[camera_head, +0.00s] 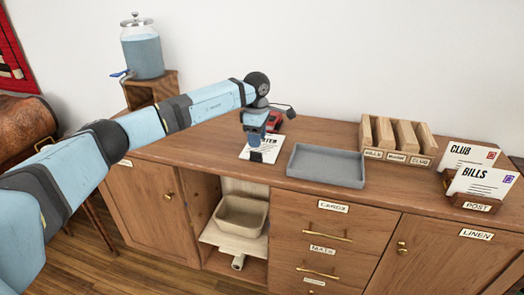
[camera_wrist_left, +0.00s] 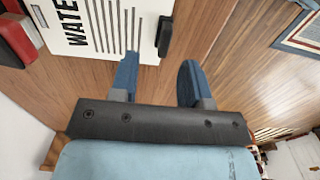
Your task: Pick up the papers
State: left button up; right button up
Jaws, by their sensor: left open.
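A white paper (camera_head: 272,146) printed with large black letters lies on the wooden sideboard, left of the grey tray. In the left wrist view the paper (camera_wrist_left: 90,28) reads "WATER" and has dark lines. A small black piece (camera_wrist_left: 165,36) sits at its edge. My left gripper (camera_head: 257,146) hangs over the paper, covering part of it. In the wrist view its blue fingers (camera_wrist_left: 158,68) are apart with nothing between them; one tip overlaps the paper's edge. Two more papers, "CLUB" (camera_head: 466,154) and "BILLS" (camera_head: 482,183), stand in the post holder (camera_head: 477,203). My right gripper is not in view.
A grey tray (camera_head: 326,165) lies right of the paper. Behind it stands a labelled wooden sorter (camera_head: 400,140). A red object (camera_head: 275,121) sits behind the paper. A water dispenser (camera_head: 143,55) is at the back left. An open compartment below holds a beige bin (camera_head: 241,216).

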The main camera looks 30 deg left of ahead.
aim_at(256, 152)
pick_arm(q)
jog(key=f, duration=0.4)
jog(key=f+b, duration=0.1)
jog(key=shift+s+f, duration=0.3)
jog(key=shift+f, duration=0.1)
jog(key=shift+r, duration=0.1)
grip_shut()
